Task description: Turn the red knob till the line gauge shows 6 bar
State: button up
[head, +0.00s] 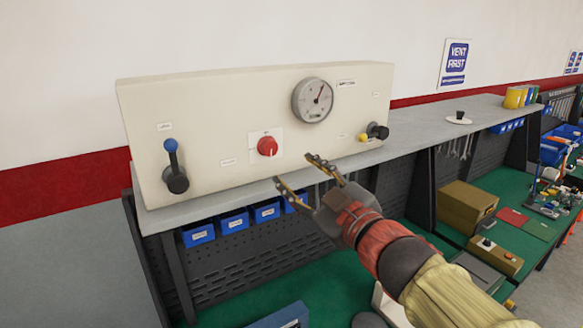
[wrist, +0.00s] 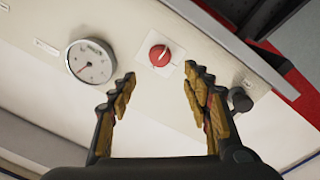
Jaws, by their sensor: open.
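The red knob (head: 267,146) sits on a white square plate in the middle of the cream panel (head: 215,110). In the wrist view the knob (wrist: 159,55) lies just beyond and between the fingertips, with a pale pointer line on its face. The round line gauge (head: 313,100) is above and right of the knob; its needle points to the upper right, but the numbers are too small to read. The gauge (wrist: 91,61) also shows in the wrist view, tilted. My gripper (head: 298,172) is open and empty, in front of and below the knob, not touching it.
A blue-tipped lever (head: 172,165) is on the panel's left and a black valve with a yellow end (head: 376,132) on its right. Blue bins (head: 233,221) hang below the grey shelf (head: 430,126).

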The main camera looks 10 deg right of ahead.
aim_at(271, 148)
jog(key=shift+s, duration=0.2)
jog(key=w+a+m+p, duration=0.1)
jog(key=w, duration=0.2)
jog(key=w+a+m+p, duration=0.1)
jog(key=w+a+m, duration=0.1)
jog(key=w, duration=0.2)
jog(key=w+a+r+m+p, duration=0.1)
jog(key=w+m, duration=0.1)
jog(key=w, duration=0.2)
jog(key=shift+w+a+p, duration=0.1)
jog(key=shift+a+p, duration=0.1)
jog(key=shift+p, duration=0.1)
jog(key=shift+c, duration=0.7)
jog(key=c, duration=1)
